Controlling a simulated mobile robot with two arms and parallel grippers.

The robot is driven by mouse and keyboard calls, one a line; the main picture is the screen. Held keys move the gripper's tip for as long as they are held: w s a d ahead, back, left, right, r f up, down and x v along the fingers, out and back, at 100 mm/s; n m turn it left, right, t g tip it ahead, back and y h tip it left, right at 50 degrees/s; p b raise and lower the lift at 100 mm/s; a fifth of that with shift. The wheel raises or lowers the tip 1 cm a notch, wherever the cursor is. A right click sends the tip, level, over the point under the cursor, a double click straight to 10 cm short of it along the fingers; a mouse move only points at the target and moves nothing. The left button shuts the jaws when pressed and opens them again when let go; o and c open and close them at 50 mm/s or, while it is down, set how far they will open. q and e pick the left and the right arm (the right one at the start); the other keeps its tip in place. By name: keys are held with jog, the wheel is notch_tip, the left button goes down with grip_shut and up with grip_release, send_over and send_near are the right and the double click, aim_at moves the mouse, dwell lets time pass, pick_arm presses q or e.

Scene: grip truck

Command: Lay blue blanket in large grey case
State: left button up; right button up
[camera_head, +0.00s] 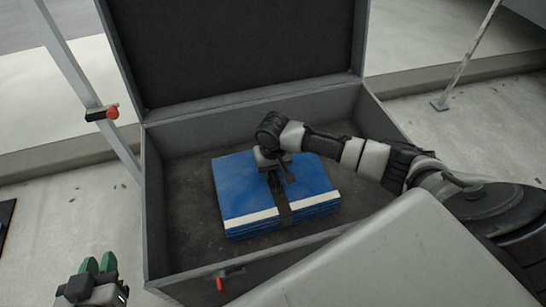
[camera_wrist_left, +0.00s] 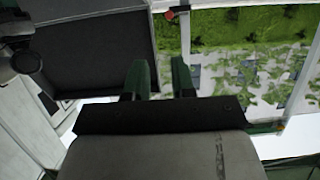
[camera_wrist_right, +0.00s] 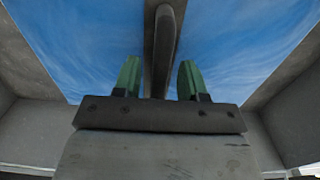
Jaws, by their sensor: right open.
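The blue blanket (camera_head: 237,192) is folded into a flat block with white edge bands and a dark strap (camera_head: 282,207) around its middle. It lies inside the large grey case (camera_head: 158,216), on the case's dark floor. My right gripper (camera_head: 280,178) is directly over the blanket at the strap, and its fingertips are partly hidden. In the right wrist view its green fingers (camera_wrist_right: 157,78) are apart, one on each side of the strap (camera_wrist_right: 160,50), with the blue blanket (camera_wrist_right: 230,40) filling the view behind. My left gripper (camera_head: 98,263) is outside the case at lower left, fingers apart and empty.
The case's lid (camera_head: 235,50) stands open at the back. A metal pole with a red knob (camera_head: 102,113) stands left of the case, and another thin pole (camera_head: 466,57) at upper right.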

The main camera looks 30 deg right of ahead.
notch_tip(320, 180, up, 5)
jog(key=shift+r+p, duration=0.1)
jog(key=shift+p, duration=0.9)
notch_tip(320, 180, up, 6)
jog(key=p, duration=0.2)
jog(key=s+a+f+n+t+y, duration=0.25)
jog(key=s+a+n, duration=0.25)
jog(key=s+a, duration=0.7)
pick_arm(q)
jog(key=s+a+f+g+y, duration=0.2)
jog(key=s+a+f+g, duration=0.2)
jog(key=s+g, duration=0.6)
jog(key=shift+s+a+f+n+y, duration=0.2)
jog(key=shift+s+f+n+y, duration=0.15)
jog(key=shift+s+f, duration=0.5)
pick_arm(e)
jog(key=s+d+r+h, duration=0.1)
jog(key=s+d, duration=0.2)
jog(key=s, duration=0.3)
jog(key=s+d+t+h, duration=0.1)
jog(key=s+d, duration=0.2)
jog(key=s, duration=0.3)
jog(key=shift+d+r, duration=0.35)
jog(key=shift+r, duration=0.05)
pick_arm(q)
jog(key=shift+w, duration=0.1)
